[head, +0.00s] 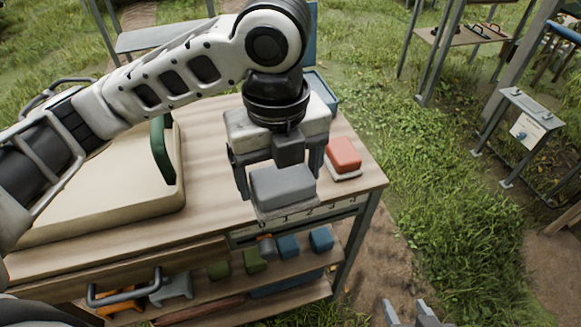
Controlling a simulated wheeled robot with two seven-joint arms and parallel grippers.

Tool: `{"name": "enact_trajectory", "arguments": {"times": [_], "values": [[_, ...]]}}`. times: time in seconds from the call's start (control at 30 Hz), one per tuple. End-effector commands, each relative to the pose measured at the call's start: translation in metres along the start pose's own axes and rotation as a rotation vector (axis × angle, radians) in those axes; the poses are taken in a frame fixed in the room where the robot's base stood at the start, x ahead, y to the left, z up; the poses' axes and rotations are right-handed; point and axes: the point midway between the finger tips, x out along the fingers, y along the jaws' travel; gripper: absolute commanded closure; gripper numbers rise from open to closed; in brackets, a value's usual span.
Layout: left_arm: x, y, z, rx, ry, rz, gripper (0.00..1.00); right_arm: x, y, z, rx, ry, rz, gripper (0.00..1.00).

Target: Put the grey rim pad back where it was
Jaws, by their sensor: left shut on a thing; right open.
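The grey rim pad (283,187) is a block with a thin lighter base. My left gripper (279,178) is shut on it, with a finger at each side. It holds the pad over the front edge of the wooden table, near a numbered scale strip (312,212). I cannot tell how high the pad is above the table. My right gripper (418,312) shows only its fingertips at the bottom edge, open and empty, over the ground right of the table.
A red pad (343,153) on a pale base sits right of the held pad. Green and blue blocks (288,246) and tools lie on the shelf below. Grass lies to the right.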

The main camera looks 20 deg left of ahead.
Motion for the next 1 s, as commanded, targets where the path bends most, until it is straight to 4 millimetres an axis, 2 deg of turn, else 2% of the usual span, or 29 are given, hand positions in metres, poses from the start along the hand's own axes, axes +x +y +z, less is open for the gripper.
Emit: {"name": "enact_trajectory", "arguments": {"times": [0.17, 0.47, 0.6, 0.7, 1.0], "values": [[0.007, -0.006, 0.016, 0.054, 0.004, 0.001, 0.40, 0.001, 0.000, 0.003, -0.004, -0.006, -0.001, 0.49], [0.038, -0.033, 0.085, 0.047, 0.002, 0.001, 0.40, -0.002, -0.001, 0.006, -0.002, -0.014, -0.003, 0.49], [0.067, -0.041, 0.105, 0.050, 0.003, 0.002, 0.40, -0.002, -0.001, 0.007, -0.002, -0.013, -0.004, 0.49], [0.081, -0.045, 0.116, 0.051, 0.002, 0.001, 0.40, -0.001, -0.001, 0.007, -0.001, -0.012, -0.004, 0.49], [0.101, -0.051, 0.129, 0.053, 0.002, 0.001, 0.40, -0.001, -0.002, 0.006, 0.005, -0.010, -0.003, 0.49]]}}
